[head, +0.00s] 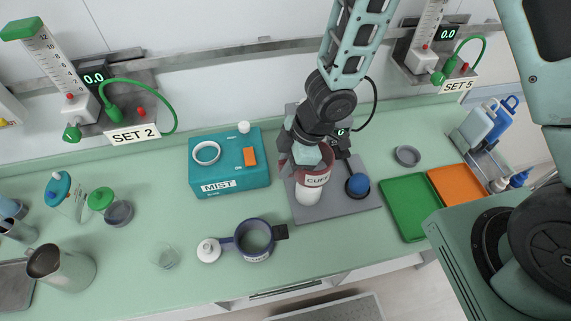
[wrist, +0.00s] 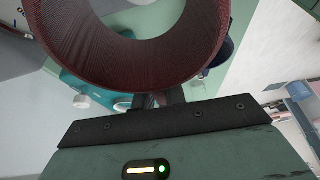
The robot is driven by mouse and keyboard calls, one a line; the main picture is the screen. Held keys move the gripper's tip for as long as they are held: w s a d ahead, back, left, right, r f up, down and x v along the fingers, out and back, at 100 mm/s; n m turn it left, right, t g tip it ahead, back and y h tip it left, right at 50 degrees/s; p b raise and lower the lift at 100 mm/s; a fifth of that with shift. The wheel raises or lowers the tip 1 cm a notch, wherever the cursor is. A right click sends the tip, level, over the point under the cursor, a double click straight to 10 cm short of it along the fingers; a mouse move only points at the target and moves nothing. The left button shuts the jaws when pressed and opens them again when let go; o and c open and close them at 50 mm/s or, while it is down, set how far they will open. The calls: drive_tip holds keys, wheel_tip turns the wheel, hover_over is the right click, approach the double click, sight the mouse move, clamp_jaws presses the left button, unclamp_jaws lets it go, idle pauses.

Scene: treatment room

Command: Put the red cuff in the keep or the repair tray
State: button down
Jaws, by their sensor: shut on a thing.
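The red cuff (head: 313,178) is a dark red ring with a white label reading CUFF. My gripper (head: 304,162) is shut on its wall, above the grey board at the back middle of the counter. In the wrist view the cuff (wrist: 128,45) fills the upper middle, with the fingers (wrist: 158,100) at its near edge. A white cylinder (head: 308,194) shows just below the cuff; whether it is inside the cuff I cannot tell. A green tray (head: 408,207) and an orange tray (head: 458,190) lie empty to the right; no keep or repair wording is readable on them.
A blue bulb (head: 358,185) and a gauge reading 0 (head: 341,133) are on the grey board (head: 345,204). A teal MIST box (head: 228,180) stands left. A dark blue cuff (head: 254,238) lies in front. A grey ring (head: 407,156) lies behind the green tray.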

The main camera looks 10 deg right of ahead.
drive_tip(key=shift+r+p, duration=2.9)
drive_tip(key=shift+r, duration=0.1)
drive_tip(key=shift+f, duration=0.1)
